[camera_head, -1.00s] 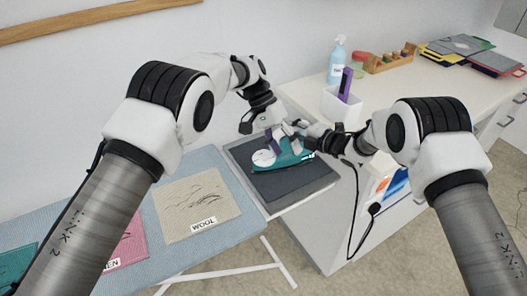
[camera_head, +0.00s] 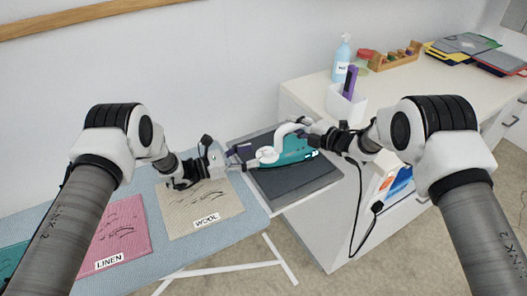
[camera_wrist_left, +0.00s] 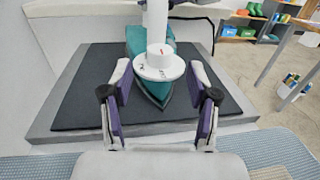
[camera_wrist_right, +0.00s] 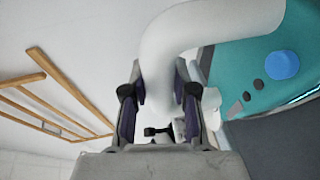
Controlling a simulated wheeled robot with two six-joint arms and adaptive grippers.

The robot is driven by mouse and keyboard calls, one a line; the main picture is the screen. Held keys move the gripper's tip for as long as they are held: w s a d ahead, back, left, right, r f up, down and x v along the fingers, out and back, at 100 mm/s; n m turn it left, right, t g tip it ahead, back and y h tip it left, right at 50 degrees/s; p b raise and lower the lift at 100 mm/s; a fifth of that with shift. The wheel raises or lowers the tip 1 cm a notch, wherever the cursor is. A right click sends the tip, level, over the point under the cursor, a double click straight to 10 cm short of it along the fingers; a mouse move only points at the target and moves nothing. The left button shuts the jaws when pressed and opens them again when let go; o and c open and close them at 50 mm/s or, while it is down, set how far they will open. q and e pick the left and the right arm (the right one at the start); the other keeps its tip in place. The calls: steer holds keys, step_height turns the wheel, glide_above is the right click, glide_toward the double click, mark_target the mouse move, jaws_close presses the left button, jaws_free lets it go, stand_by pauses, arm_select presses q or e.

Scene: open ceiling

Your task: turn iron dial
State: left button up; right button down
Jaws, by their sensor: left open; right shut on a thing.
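The teal iron (camera_head: 295,152) rests on the dark pad of the grey stand (camera_head: 300,183). Its white dial (camera_head: 267,156) faces left; in the left wrist view the dial (camera_wrist_left: 160,64) shows a small red mark and dark marks on its white disc. My left gripper (camera_head: 238,158) is open and empty, left of the dial, with its fingers spread to either side of it and apart from it. My right gripper (camera_head: 310,132) is shut on the white handle (camera_wrist_right: 200,35) of the iron. A blue button (camera_wrist_right: 282,65) shows on the teal body.
The blue ironing board (camera_head: 170,262) carries wool (camera_head: 180,228) and linen (camera_head: 112,232) patches. A white cabinet (camera_head: 310,100) holds a white holder (camera_head: 345,108) and a spray bottle (camera_head: 341,60). A black cord (camera_head: 354,215) hangs in front of it.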

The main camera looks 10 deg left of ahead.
mark_target(263, 150)
arm_select(q)
steer(key=x, duration=0.5)
jaws_close()
steer(key=shift+w+m+g+h, duration=0.2)
steer(key=shift+m+g+h, duration=0.4)
steer(key=shift+m+g, duration=0.7)
steer(key=shift+w+m+g+h, duration=0.15)
steer(key=shift+m+g, duration=0.4)
steer(key=shift+g, duration=0.55)
steer(key=shift+s+m+g+h, duration=0.1)
steer(key=shift+m+g+h, duration=0.15)
steer(key=shift+m+g, duration=0.6)
steer(key=shift+n+g, duration=0.3)
steer(key=shift+g, duration=0.05)
jaws_free()
steer(key=a, duration=1.2)
steer(key=shift+s, duration=0.35)
